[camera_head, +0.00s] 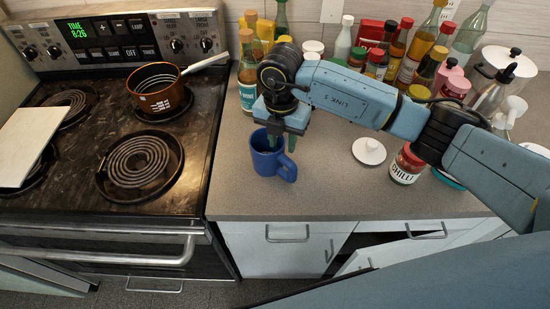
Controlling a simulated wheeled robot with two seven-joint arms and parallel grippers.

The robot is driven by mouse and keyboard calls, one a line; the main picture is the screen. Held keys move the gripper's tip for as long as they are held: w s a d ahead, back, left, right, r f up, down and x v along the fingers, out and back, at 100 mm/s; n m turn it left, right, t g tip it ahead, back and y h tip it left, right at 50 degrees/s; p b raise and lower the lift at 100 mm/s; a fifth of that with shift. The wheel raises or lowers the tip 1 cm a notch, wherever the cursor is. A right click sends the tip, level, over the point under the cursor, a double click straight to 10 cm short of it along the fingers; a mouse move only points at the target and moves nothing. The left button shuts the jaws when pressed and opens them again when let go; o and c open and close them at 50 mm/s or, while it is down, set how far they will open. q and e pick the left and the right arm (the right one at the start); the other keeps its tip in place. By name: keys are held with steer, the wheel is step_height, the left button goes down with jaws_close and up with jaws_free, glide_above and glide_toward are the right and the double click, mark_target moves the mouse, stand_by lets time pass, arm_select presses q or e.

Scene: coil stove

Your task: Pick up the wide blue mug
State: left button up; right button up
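The wide blue mug (266,162) stands upright on the grey counter, just right of the stove, with its handle toward the lower right. My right gripper (282,143) points down over the mug's right side. Its fingers are apart, one at the mug's rim and the other near the right side above the handle. I cannot tell whether either finger touches the mug. The gripper hides part of the mug's far rim. My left gripper is not in view.
An orange pan (158,98) sits on a rear burner of the stove, its white handle reaching over the counter. Several bottles and jars crowd the counter's back. A white lid (369,152) and a chilli jar (407,165) stand to the right. The front counter is clear near the mug.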

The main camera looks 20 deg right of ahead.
mark_target(282, 151)
steer(key=shift+s+f, duration=0.1)
steer(key=shift+f, duration=1.65)
jaws_close()
